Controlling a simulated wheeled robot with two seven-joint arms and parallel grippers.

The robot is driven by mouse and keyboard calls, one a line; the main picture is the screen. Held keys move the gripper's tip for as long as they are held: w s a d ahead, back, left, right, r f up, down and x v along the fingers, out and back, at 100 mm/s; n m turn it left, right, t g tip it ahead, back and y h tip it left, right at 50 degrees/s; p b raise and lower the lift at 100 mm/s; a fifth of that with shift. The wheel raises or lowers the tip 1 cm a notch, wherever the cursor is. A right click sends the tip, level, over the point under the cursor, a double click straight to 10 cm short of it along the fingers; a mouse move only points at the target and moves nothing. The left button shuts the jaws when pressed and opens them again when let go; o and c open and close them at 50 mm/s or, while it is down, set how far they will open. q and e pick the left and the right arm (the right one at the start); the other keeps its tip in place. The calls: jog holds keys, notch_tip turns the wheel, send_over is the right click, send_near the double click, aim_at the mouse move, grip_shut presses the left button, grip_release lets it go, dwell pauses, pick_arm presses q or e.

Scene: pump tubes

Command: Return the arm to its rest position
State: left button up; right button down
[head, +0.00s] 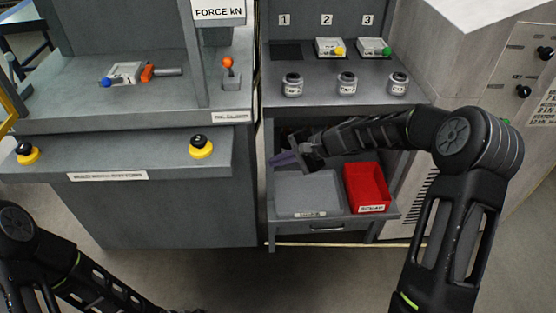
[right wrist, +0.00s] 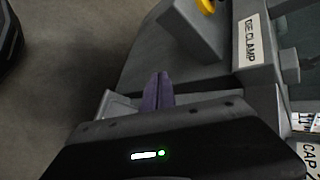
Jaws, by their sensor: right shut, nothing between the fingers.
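My right arm (head: 470,145) reaches in from the right in the head view. Its gripper (head: 280,160) points left, above the grey tray on the lower shelf and just below the upper shelf. In the right wrist view the purple fingers (right wrist: 158,90) are together and empty. My left arm (head: 75,275) shows at the lower left of the head view. Its gripper is out of the frame or too hidden at the bottom edge to make out.
A grey tray (head: 307,193) and a red bin (head: 367,188) stand on the lower shelf. Several labelled cups, one of them a grey cup (head: 346,84), stand on the upper shelf. The press bench (head: 100,160) with yellow buttons is at left. A sloped panel (head: 515,100) is at right.

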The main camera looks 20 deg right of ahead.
jog(key=shift+w, duration=0.1)
dwell(0.3)
